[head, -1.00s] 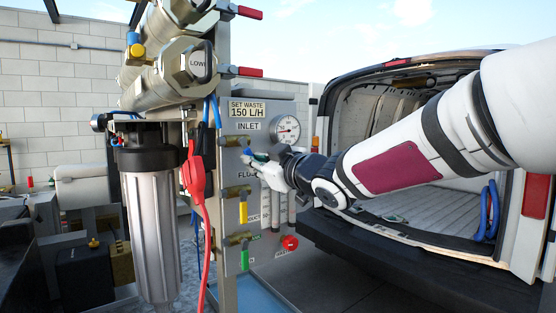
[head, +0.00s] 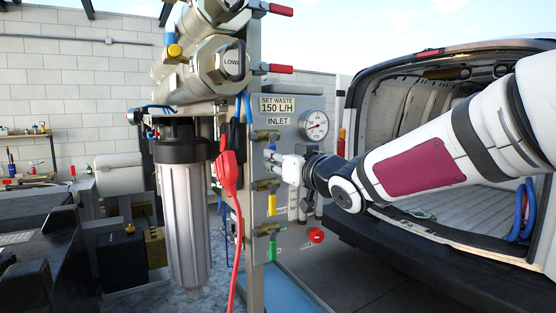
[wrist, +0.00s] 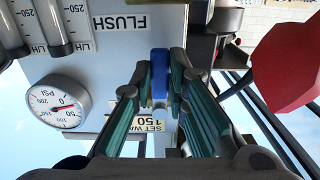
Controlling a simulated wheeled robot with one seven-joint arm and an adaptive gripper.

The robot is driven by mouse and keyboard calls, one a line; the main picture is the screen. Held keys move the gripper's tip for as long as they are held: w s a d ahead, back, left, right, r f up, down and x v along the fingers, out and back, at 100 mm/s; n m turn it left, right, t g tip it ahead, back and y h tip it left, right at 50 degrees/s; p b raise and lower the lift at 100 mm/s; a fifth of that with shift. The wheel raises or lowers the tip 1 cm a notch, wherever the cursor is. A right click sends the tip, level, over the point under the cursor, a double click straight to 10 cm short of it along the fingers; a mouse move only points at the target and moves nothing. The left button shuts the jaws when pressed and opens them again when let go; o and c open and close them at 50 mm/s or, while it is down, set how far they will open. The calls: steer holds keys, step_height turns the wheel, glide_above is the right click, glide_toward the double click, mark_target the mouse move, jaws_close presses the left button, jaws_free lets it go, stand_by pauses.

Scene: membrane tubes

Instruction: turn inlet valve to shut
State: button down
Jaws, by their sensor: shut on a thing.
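The blue inlet valve handle (wrist: 160,72) is between my gripper's fingers (wrist: 160,92) in the wrist view, which shows the panel upside down. My gripper (head: 275,162) is shut on this handle, and the handle looks roughly in line with the panel's vertical. In the head view the brass inlet valve body (head: 267,136) sits under the INLET label (head: 279,121), just above my gripper. My fingers hide most of the blue handle there, so its exact angle is hard to tell.
The pressure gauge (head: 314,124) is right of the valve. Below are a yellow handle (head: 272,204), a green handle (head: 271,250) and a red knob (head: 316,236). A red clamp with cable (head: 229,171) hangs close left. The open van (head: 440,225) stands behind my arm.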

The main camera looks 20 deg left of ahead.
steer(key=shift+f, duration=0.15)
steer(key=c, duration=1.6)
jaws_free()
steer(key=shift+o, duration=0.2)
steer(key=v, duration=1.2)
